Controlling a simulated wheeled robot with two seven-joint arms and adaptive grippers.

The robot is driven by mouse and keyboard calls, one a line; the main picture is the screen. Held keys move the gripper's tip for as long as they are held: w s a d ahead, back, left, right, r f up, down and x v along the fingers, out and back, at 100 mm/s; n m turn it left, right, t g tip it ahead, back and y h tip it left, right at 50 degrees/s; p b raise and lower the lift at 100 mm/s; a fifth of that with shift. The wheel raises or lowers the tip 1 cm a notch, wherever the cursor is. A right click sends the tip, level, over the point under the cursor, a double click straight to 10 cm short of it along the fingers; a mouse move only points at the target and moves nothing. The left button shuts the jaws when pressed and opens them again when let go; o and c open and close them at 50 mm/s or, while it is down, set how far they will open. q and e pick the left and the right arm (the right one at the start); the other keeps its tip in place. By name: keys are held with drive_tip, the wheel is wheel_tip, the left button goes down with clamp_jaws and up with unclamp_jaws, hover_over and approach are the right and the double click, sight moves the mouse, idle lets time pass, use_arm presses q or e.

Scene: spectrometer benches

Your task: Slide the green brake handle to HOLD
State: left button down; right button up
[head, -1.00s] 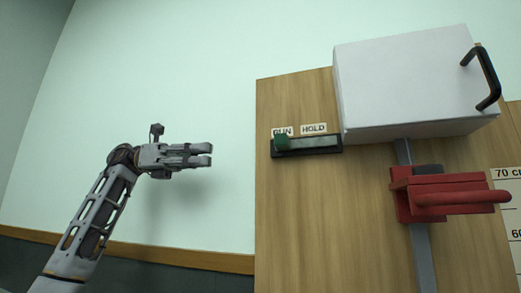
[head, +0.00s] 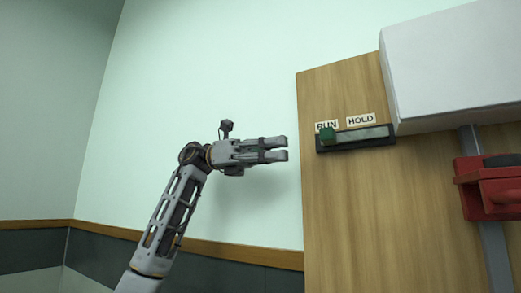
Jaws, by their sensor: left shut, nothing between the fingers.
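The green brake handle (head: 328,136) sits at the left end of a dark slide track (head: 357,138) on the wooden panel, under the RUN label (head: 327,125). The HOLD label (head: 361,119) is above the track, further right. My left gripper (head: 287,149) is to the left of the handle, pointing right, with its fingers shut and nothing held. It appears apart from the handle, near the panel's left edge in the picture. My right gripper is not in view.
The wooden panel (head: 340,220) carries a white box (head: 450,70) at upper right. A red clamp-like part (head: 487,188) sits on a grey vertical rail (head: 490,250) at the right. The pale wall (head: 190,60) left of the panel is bare.

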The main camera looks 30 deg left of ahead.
use_arm(q)
drive_tip(key=shift+s+d+p, duration=0.1)
drive_tip(key=shift+d+p, duration=0.7)
drive_tip(key=shift+d, duration=2.5)
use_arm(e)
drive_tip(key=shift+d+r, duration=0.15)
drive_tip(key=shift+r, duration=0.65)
use_arm(q)
drive_tip(key=shift+s, duration=0.1)
